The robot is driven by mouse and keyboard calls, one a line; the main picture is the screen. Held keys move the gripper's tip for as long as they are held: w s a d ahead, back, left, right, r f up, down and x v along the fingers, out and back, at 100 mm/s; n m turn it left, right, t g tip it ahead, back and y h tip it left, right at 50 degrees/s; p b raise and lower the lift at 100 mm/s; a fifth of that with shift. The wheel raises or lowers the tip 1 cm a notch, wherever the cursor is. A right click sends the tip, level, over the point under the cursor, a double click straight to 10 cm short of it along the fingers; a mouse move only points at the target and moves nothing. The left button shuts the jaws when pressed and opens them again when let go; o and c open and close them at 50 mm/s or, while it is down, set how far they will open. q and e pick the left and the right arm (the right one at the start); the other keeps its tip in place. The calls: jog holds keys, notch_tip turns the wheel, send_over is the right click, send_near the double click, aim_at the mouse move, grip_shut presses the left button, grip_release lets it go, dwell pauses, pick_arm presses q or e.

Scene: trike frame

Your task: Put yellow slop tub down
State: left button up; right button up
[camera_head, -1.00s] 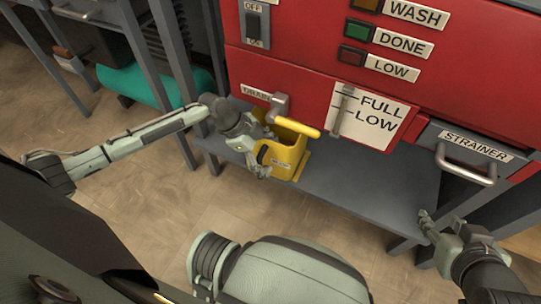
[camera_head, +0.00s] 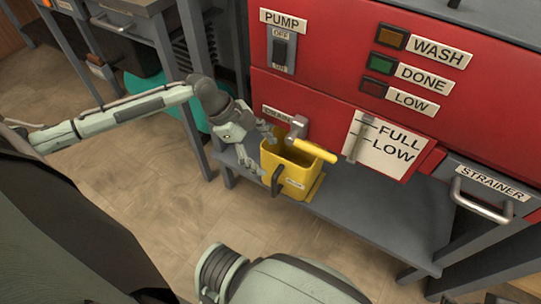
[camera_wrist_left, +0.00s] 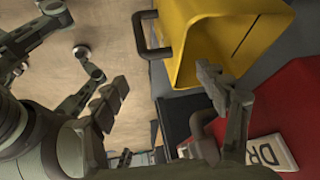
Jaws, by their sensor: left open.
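The yellow slop tub (camera_head: 292,173) stands upright on the grey lower shelf (camera_head: 365,215), under the red machine's drain valve with its yellow lever (camera_head: 312,150). Its dark handle (camera_head: 278,180) is on its near side. My left gripper (camera_head: 262,153) is at the tub's left side, open, with its fingers apart. In the left wrist view the tub (camera_wrist_left: 192,50) and its handle (camera_wrist_left: 146,38) are at the top, apart from the spread fingers (camera_wrist_left: 165,95) or nearly so; one fingertip overlaps the tub's rim in the picture. My right gripper is out of view.
The red machine (camera_head: 330,90) with its pump switch and labels rises behind the shelf. The strainer drawer handle (camera_head: 483,205) sticks out at the right. The shelf is clear to the right of the tub. A teal roll (camera_head: 150,92) lies behind the table legs at the left.

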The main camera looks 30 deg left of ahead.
pick_arm(q)
jog(key=s+d+f+n+t+y, duration=0.1)
jog(key=s+d+f+n, duration=0.1)
jog(key=s+d+n, duration=0.4)
jog(key=s+a+r+n+t+y, duration=0.1)
jog(key=s+a+r+n+y, duration=0.3)
jog(key=s+a+n+y, duration=0.2)
jog(key=shift+s+a+r+n+t, duration=0.25)
jog(key=shift+s+a+n+t, duration=0.2)
jog(key=shift+s+n, duration=0.5)
